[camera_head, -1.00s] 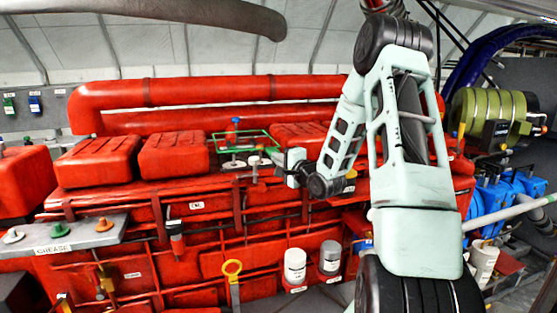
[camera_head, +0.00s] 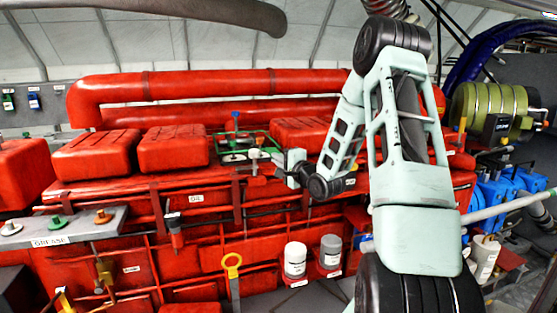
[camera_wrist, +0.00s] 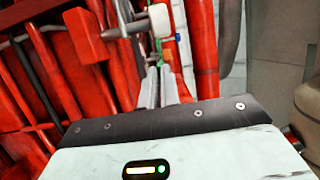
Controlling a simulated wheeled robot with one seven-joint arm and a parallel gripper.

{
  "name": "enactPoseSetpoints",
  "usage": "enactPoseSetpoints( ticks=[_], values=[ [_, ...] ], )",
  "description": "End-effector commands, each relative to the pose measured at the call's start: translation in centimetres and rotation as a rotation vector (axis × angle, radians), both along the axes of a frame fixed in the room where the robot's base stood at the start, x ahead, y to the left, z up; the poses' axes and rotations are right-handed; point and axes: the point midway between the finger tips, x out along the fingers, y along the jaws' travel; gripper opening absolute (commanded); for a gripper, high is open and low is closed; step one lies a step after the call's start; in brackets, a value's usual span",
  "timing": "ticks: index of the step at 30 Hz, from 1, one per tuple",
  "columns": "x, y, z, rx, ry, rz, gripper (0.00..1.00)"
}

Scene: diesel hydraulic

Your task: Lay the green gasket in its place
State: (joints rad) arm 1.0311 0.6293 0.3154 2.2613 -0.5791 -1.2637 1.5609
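The green gasket (camera_head: 256,131), a thin rectangular frame, is at the gap between two red covers on top of the red engine, around the blue-topped pin (camera_head: 235,122) as seen in the head view. My gripper (camera_head: 274,157) is at its near right side, with the fingers close together on it. In the wrist view my gripper (camera_wrist: 160,78) has a narrow green strip of the gasket (camera_wrist: 160,52) at its fingertips. The pale-topped post (camera_head: 253,155) stands just left of the fingers. I cannot tell whether the gasket touches the surface below.
Red covers (camera_head: 174,148) stand left of the gap, and another (camera_head: 300,132) stands right of it. A thick red pipe (camera_head: 200,86) runs behind. In the wrist view a red block with a grey rod (camera_wrist: 128,28) is close ahead of the fingers. A grease shelf (camera_head: 75,232) is front left.

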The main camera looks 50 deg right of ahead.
Motion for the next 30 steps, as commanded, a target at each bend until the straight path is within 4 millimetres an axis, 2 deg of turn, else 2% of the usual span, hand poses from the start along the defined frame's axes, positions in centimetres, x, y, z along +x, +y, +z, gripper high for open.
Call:
enactPoseSetpoints(
  ticks=[20, 30],
  values=[
    [0.0, 0.0, -2.7, 0.0, 0.0, 0.0, 0.0],
    [0.0, 0.0, -2.8, 0.0, -0.001, 0.0, 0.0]
  ],
)
